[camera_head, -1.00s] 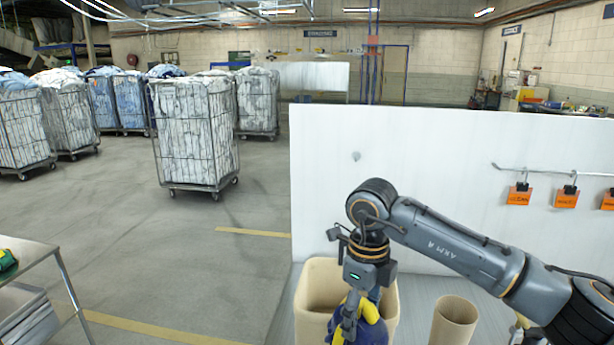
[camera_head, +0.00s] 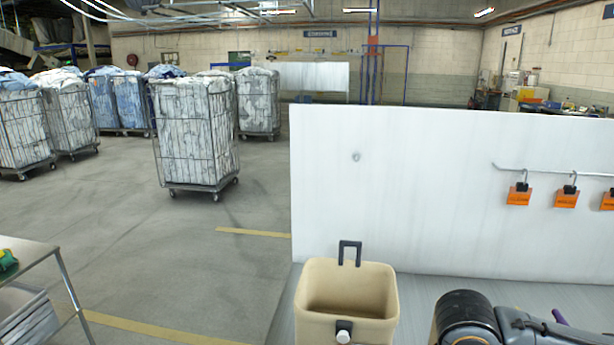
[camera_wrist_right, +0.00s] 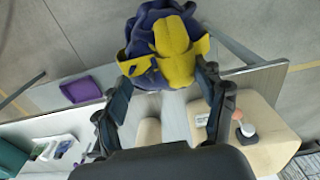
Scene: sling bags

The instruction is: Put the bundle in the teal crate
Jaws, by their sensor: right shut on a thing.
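The bundle (camera_wrist_right: 160,42) is dark blue with yellow patches and a strap or loop at its side. It shows in the right wrist view, held between the fingers of my right gripper (camera_wrist_right: 166,78), which is shut on it. In the head view the gripper and bundle are out of frame; only part of my right arm shows at the bottom right. A teal container (camera_wrist_right: 12,161), probably the teal crate, is cut off at the lower left of the right wrist view. My left gripper is in neither view.
A beige bin (camera_head: 345,277) stands on the bench before a white panel (camera_head: 420,180). Orange tags (camera_head: 518,196) hang from a rail. In the right wrist view lie a purple tray (camera_wrist_right: 80,90), a beige cylinder (camera_wrist_right: 149,132) and a white tray with green items (camera_wrist_right: 52,150).

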